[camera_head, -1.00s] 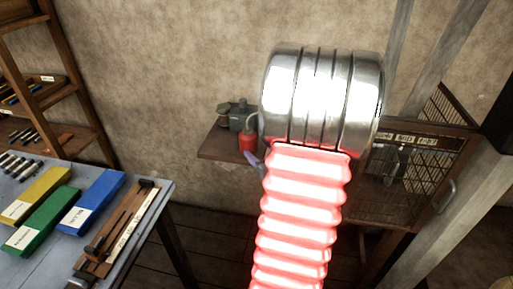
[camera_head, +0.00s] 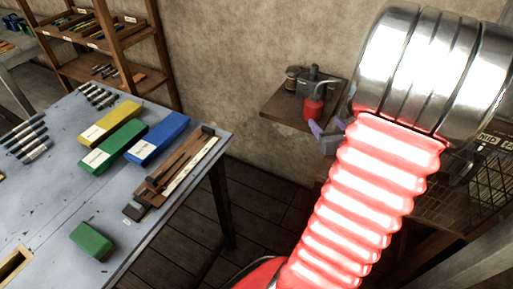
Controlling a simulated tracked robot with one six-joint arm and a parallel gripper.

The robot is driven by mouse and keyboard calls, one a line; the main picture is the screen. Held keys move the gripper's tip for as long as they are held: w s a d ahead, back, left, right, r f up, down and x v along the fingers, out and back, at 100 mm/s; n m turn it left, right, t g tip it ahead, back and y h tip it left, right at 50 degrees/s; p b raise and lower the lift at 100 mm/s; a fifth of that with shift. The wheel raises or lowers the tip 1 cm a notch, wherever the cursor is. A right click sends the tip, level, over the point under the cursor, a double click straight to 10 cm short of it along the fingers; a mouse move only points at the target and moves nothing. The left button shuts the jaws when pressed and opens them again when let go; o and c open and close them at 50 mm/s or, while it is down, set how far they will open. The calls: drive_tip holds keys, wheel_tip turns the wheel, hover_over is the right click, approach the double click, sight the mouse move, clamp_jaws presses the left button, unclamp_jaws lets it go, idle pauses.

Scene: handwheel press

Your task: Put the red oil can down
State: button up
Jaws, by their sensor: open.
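The red oil can (camera_head: 313,109) stands upright on a small wooden wall shelf (camera_head: 288,117), at the shelf's right end. My gripper (camera_head: 327,126) shows as two lavender fingers just below and right of the can in the picture. The fingers are spread and nothing shows between them. I cannot tell whether a finger still touches the can. My red ribbed arm with its shiny metal joint covers the area right of the shelf.
Grey and brown items (camera_head: 305,80) crowd the shelf behind the can. A grey worktable (camera_head: 60,210) with coloured boxes (camera_head: 157,138) stands at left. A wooden rack (camera_head: 105,50) stands behind it. A mesh-fronted cabinet (camera_head: 460,195) is at right, partly behind my arm.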

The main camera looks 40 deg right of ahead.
drive_tip(key=w+a+r+n+t+y, duration=0.1)
drive_tip(key=w+a+r+n+y, duration=0.1)
drive_tip(key=w+a+n+y, duration=0.45)
drive_tip(key=w+a+r+n+y, duration=0.1)
drive_tip(key=w+a+r+n, duration=0.25)
drive_tip(key=a, duration=0.65)
drive_tip(key=a+n+g+y, duration=0.3)
drive_tip(key=a+n+y, duration=0.2)
drive_tip(key=a+n, duration=0.8)
drive_tip(key=s+a+n+g, duration=0.3)
drive_tip(key=s+a+n, duration=0.1)
drive_tip(key=a, duration=0.3)
drive_tip(key=s+a+n+g, duration=0.2)
drive_tip(key=s+a+n, duration=0.15)
drive_tip(key=a, duration=0.35)
drive_tip(key=s+r+n+h, duration=0.5)
drive_tip(key=n, duration=0.6)
drive_tip(key=shift+s, duration=0.4)
drive_tip(key=shift+a, duration=0.1)
